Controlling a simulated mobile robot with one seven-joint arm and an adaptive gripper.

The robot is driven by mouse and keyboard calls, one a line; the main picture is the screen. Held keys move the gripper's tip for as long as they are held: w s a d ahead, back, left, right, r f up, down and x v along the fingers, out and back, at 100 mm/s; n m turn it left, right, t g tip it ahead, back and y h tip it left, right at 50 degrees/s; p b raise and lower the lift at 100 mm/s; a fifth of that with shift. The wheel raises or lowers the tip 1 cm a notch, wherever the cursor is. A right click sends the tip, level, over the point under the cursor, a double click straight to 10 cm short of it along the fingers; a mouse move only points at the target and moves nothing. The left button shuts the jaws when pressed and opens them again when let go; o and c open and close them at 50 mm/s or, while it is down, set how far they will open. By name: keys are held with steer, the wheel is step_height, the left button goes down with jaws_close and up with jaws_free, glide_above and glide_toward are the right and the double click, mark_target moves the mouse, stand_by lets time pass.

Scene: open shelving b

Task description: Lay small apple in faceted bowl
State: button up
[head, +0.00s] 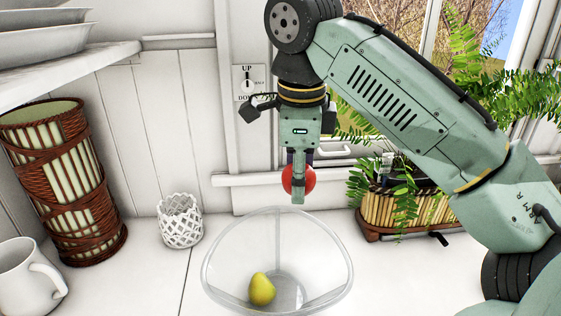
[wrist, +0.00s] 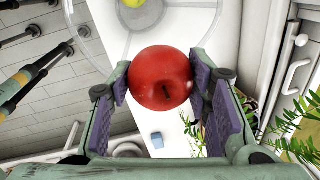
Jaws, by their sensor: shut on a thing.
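A small red apple (wrist: 161,79) is held between the purple pads of my gripper (wrist: 163,90). In the head view my gripper (head: 300,172) points down, with the apple (head: 299,181) showing on both sides of its fingers. The clear faceted bowl (head: 226,246) stands on the white counter, lower and nearer than the apple in the head view. A yellow-green fruit (head: 262,289) lies inside the bowl. In the wrist view part of the bowl (wrist: 90,45) and the fruit (wrist: 140,14) show at the top, beyond the apple.
A white lattice holder (head: 181,222), a tall wicker vase (head: 66,180) and a white mug (head: 28,278) stand left of the bowl. A planter with ferns (head: 410,212) stands to the right behind it. A shelf with plates (head: 60,66) is at upper left.

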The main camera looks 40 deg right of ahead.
step_height(320, 180, down, 10)
steer(key=b, duration=0.4)
steer(key=shift+r+b, duration=0.15)
steer(key=shift+b, duration=0.25)
stand_by(0.3)
steer(key=shift+f+b, duration=4.25)
steer(key=shift+f, duration=2.3)
steer(key=shift+f+b, duration=0.8)
steer(key=shift+f, duration=0.55)
steer(key=o, duration=1.3)
steer(key=shift+c, duration=0.2)
